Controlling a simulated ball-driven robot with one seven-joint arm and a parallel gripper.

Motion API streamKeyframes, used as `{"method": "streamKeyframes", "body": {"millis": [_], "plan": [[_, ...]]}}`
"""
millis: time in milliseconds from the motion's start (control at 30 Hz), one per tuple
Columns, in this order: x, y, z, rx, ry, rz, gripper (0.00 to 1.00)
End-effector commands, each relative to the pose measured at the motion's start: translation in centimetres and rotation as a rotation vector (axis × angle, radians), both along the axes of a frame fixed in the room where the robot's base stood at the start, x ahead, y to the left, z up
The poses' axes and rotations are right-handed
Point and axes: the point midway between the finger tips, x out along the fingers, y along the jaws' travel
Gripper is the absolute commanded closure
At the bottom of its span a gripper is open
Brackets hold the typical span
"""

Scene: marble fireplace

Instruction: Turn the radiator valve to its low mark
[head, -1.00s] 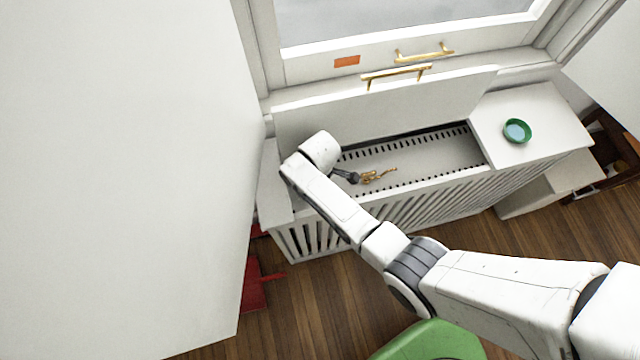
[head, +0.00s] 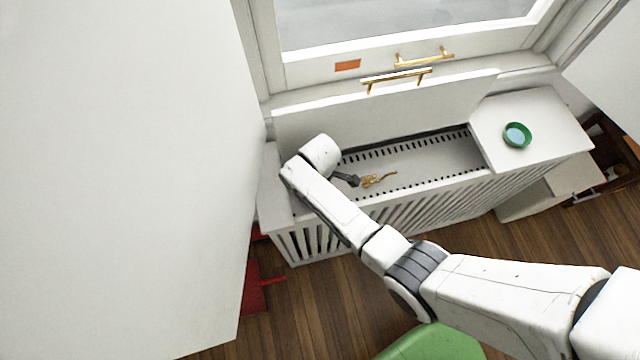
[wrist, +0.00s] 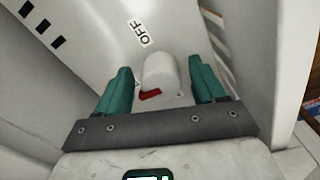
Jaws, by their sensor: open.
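In the wrist view a rounded pale valve knob (wrist: 160,72) with a red pointer (wrist: 150,95) stands between the two teal fingers of my gripper (wrist: 161,66). The fingers are open, one on each side of the knob, with gaps visible. A label reading OFF (wrist: 144,34) lies just beyond the knob, up and to its left. The red pointer is at the knob's near side; no low mark can be made out. In the head view my arm reaches into the open radiator cover (head: 440,160) at its left end, and it hides the knob and most of the gripper.
A brass-coloured piece (head: 378,180) lies in the cover beside a dark part. The raised lid (head: 380,112) with a brass handle leans by the window. A green bowl (head: 517,135) stands on the cover's right top. A large white panel (head: 110,170) fills the left.

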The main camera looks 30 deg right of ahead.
Motion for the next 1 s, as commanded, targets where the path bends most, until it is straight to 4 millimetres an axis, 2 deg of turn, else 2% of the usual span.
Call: {"method": "streamKeyframes", "body": {"millis": [167,400,600,767,1000], "plan": [[0.1,0.0,2.1,0.001,-0.004,0.0,0.31],[0.1,0.0,6.5,0.001,-0.004,0.0,0.31],[0.1,0.0,9.4,0.0,-0.003,0.0,0.31],[0.0,0.0,10.5,0.0,-0.001,0.0,0.31],[0.0,0.0,10.6,0.0,0.0,0.0,0.31]]}}
